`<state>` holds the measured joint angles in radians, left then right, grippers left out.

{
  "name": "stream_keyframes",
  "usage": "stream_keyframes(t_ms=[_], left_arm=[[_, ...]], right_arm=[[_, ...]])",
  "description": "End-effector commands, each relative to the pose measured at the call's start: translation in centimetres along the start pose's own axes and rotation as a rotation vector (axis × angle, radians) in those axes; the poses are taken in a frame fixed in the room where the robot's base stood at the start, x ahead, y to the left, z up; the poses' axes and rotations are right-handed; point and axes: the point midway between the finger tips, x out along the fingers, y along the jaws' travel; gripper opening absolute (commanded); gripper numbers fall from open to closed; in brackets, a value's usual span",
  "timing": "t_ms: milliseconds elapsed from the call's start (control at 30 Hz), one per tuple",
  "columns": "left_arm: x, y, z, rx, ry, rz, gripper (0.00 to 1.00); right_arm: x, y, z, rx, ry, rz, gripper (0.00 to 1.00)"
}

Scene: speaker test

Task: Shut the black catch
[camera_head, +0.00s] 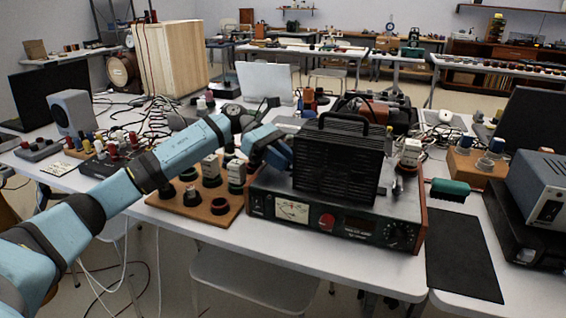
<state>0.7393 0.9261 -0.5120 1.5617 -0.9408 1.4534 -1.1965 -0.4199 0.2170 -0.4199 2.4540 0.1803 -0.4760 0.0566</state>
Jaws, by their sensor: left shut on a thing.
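A black ribbed case (338,160) with a top handle stands upright on a wood-sided device (340,222) with a dial and a red knob. My left arm reaches in from the left. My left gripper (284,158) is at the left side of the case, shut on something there. Its fingertips are small and dark against the case, so what they hold is not clear. I cannot make out the black catch for certain. A metallic fitting (397,187) shows on the case's right side. My right gripper is not in view.
A wooden board (222,217) with several black and white parts lies left of the device, under my forearm. A grey-blue instrument (540,185) stands at far right. Cables clutter the table behind.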

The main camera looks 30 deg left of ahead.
Motion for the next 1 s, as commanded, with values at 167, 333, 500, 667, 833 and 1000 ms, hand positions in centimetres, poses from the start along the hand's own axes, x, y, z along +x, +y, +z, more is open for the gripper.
stream_keyframes(t_ms=[167,333,500,667,833,1000], left_arm=[[0.37,-0.16,-0.14,0.027,-0.001,-0.080,0.00],[0.43,-0.22,-0.19,0.040,-0.001,-0.117,0.01],[0.48,-0.29,-0.20,0.044,0.000,-0.132,0.01],[0.55,-0.33,-0.23,0.044,0.000,-0.135,0.01],[0.62,-0.36,-0.27,0.044,0.000,-0.136,0.27],[0.48,-0.27,-0.22,0.044,0.000,-0.131,0.46]], right_arm=[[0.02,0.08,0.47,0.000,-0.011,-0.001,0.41],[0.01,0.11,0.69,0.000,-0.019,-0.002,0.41],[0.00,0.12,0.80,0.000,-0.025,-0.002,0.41],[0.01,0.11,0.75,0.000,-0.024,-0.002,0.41],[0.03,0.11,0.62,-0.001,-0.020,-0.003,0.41],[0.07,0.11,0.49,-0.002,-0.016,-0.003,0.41]])
